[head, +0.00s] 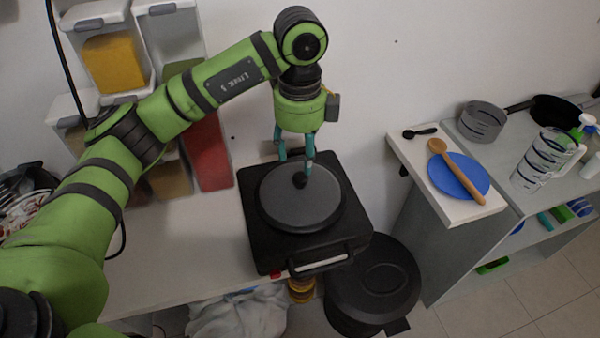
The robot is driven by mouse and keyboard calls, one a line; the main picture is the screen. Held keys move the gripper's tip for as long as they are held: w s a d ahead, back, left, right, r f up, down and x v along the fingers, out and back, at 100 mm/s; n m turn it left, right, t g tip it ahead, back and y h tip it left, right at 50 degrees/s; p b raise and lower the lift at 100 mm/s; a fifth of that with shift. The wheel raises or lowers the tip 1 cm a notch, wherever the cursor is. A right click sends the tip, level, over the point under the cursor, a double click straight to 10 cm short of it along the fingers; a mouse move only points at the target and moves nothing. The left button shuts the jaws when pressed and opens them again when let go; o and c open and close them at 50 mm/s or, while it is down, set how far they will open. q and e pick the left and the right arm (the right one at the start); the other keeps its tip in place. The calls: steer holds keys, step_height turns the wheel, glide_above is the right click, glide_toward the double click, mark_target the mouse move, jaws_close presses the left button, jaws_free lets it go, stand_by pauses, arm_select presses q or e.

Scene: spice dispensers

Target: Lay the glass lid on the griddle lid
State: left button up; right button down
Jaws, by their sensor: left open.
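The black square griddle with its flat lid (262,248) stands on the light counter, its front handle toward the bottom of the head view. A round, dark grey lid with a black knob, which looks like the glass lid (288,212), lies flat on the griddle lid, within its edges. My left gripper (296,160) points down over the back part of the round lid. Its teal fingers are apart and empty, with one fingertip close to the knob; I cannot tell whether they touch. My right gripper is not in view.
Spice dispensers (115,62) line the wall at left, behind my left arm. A black bin (375,285) stands below the counter at the front right. A side counter at right holds a blue plate (455,178), a wooden spoon (452,168) and a grey pot (482,121).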

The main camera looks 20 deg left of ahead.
mark_target(300, 176)
arm_select(q)
step_height(300, 176, up, 5)
steer(key=shift+r, duration=0.15)
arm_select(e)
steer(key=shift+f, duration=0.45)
